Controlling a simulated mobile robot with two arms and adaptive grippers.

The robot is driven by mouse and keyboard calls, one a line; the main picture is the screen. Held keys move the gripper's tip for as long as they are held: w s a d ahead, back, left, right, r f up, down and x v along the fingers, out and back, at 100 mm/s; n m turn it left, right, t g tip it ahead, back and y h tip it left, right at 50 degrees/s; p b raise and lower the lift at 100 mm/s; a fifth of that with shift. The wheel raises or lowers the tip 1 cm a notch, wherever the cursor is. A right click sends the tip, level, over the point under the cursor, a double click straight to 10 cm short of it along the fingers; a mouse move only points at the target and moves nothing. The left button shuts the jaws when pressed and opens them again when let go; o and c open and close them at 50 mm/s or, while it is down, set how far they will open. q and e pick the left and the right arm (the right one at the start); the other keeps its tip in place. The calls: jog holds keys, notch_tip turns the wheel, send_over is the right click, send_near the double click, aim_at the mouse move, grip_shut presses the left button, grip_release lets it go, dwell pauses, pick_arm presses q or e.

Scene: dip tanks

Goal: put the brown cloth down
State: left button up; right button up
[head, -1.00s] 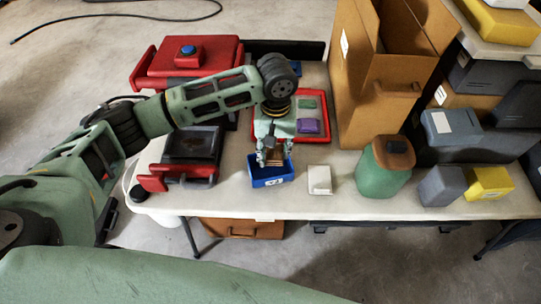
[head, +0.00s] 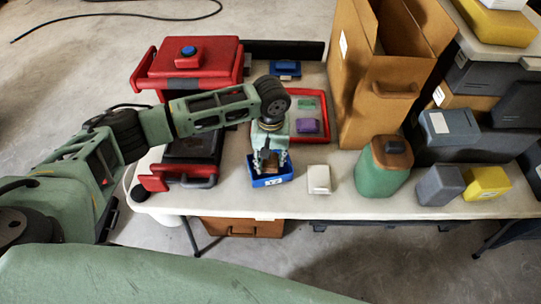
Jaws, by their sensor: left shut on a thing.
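My left gripper (head: 270,166) points down at the small blue tank (head: 272,181) near the table's front edge. It is shut on the brown cloth (head: 270,163), which shows only as a small brown patch between the fingers. The cloth and fingertips are at the tank's opening; I cannot tell whether the cloth touches the tank's bottom. My right gripper is not in view.
A red tray (head: 326,113) behind holds a purple cloth (head: 308,126) and a green one. A white block (head: 319,179) stands right of the tank, then a green jug (head: 383,168). A red press (head: 190,62) stands at the back left. Table surface between is bare.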

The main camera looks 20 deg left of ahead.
aim_at(271, 160)
pick_arm(q)
jog(key=shift+f, duration=0.25)
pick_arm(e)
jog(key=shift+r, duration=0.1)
pick_arm(q)
jog(key=o, duration=0.8)
jog(key=shift+o, duration=1)
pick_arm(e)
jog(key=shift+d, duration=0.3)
pick_arm(q)
jog(key=shift+r, duration=0.1)
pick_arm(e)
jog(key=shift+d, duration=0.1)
pick_arm(q)
jog(key=shift+r, duration=0.25)
notch_tip(271, 160, up, 12)
jog(key=b, duration=0.1)
jog(key=shift+r, duration=0.25)
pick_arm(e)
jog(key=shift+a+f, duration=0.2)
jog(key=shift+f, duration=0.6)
